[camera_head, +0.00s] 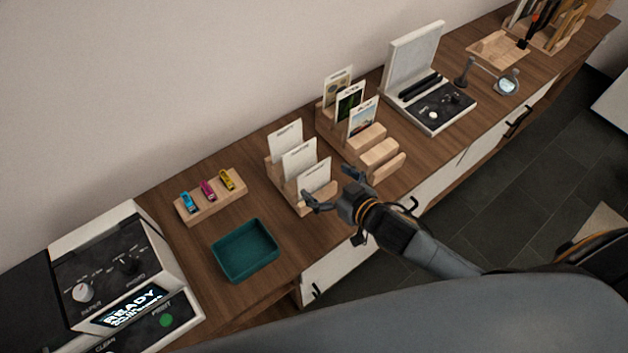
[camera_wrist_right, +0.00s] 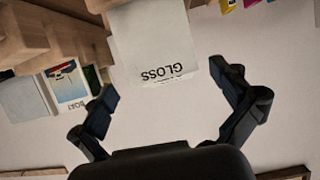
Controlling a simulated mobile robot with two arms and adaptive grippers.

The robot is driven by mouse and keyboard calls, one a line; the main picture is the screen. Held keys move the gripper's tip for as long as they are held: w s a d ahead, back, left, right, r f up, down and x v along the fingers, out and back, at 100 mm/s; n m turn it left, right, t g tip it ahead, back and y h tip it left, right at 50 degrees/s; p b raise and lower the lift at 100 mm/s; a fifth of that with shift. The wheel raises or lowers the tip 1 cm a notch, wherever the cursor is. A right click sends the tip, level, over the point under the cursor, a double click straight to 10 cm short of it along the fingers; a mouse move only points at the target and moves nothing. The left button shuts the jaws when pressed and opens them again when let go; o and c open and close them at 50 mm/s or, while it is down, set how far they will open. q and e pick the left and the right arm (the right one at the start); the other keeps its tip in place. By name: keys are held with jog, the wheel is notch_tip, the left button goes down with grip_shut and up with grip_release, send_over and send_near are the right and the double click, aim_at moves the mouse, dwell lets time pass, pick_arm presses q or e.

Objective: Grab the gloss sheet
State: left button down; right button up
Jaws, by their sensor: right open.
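The gloss sheet (camera_wrist_right: 156,45) is a white card with "GLOSS" in dark letters, upside down in the right wrist view. In the head view several white cards stand in a stepped wooden rack, and the front card (camera_head: 314,176) is the nearest to my right gripper. My right gripper (camera_head: 333,190) is open and empty at the front of this rack. In the right wrist view its two fingers (camera_wrist_right: 172,95) are spread to either side of the card's lettered edge, apart from it. My left gripper is not in view.
A second wooden rack (camera_head: 383,153) with picture cards stands just right of the white-card rack. A teal tray (camera_head: 246,251) and a wooden block (camera_head: 211,196) with small coloured items lie to the left. A white machine (camera_head: 113,258) stands at far left.

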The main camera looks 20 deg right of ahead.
aim_at(315, 172)
jog(key=shift+w+a+r, duration=0.1)
jog(key=shift+w, duration=0.3)
jog(key=p+x, duration=0.1)
jog(key=x, duration=0.2)
jog(key=shift+w+p, duration=0.3)
jog(key=shift+p, duration=0.05)
jog(key=shift+w+a+f, duration=0.2)
jog(key=shift+w+f, duration=0.1)
jog(key=shift+w, duration=0.1)
jog(key=shift+s, duration=0.1)
jog(key=c, duration=0.6)
